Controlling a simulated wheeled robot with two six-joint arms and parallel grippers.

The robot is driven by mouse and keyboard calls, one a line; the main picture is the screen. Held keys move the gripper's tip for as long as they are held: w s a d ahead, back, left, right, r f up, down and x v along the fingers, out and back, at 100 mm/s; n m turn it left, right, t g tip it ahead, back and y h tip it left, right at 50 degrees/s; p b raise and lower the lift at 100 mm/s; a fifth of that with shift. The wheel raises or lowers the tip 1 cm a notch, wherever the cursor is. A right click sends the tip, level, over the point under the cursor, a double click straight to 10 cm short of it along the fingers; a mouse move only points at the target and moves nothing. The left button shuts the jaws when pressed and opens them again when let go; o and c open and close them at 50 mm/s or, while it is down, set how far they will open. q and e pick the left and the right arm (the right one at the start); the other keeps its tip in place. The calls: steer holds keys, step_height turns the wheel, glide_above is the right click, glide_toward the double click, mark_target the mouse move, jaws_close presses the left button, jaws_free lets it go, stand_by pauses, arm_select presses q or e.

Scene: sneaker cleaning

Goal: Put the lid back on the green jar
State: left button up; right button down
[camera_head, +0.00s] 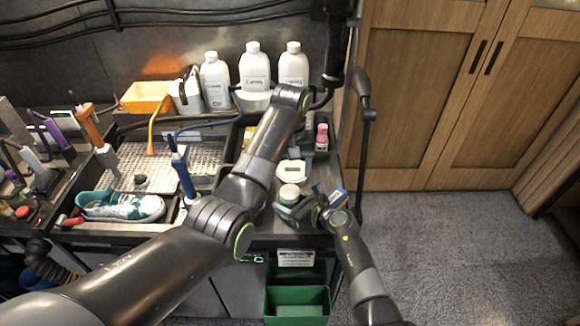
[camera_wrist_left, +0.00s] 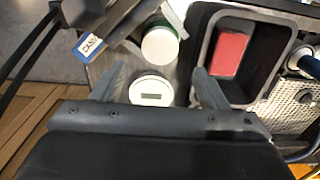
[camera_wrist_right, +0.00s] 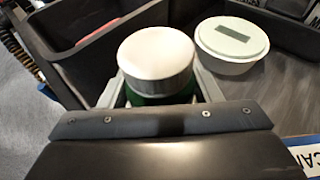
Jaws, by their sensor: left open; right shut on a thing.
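The green jar (camera_wrist_right: 160,98) stands between the fingers of my right gripper (camera_wrist_right: 158,82), which is shut on it. A white lid (camera_wrist_right: 156,52) sits on top of the jar and looks level; I cannot tell how firmly it is seated. In the head view the lid (camera_head: 289,190) shows at the front right of the bench, with my right gripper (camera_head: 295,208) around the jar. In the left wrist view the lid (camera_wrist_left: 160,46) lies beyond my left gripper (camera_wrist_left: 158,78), which is open and empty. In the head view my left forearm hides most of that gripper.
A white round tub with a small display (camera_head: 293,173) stands close behind the jar, below my left gripper. A blue-edged card (camera_wrist_left: 90,46) is beside my right gripper. A dark bin holds a red block (camera_wrist_left: 230,52). White bottles (camera_head: 254,68) stand at the back.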

mark_target(290, 191)
arm_select(q)
steer(key=shift+f, duration=4)
steer(key=c, duration=1)
steer(key=o, duration=1.1)
steer(key=shift+o, duration=0.2)
step_height(290, 191, up, 12)
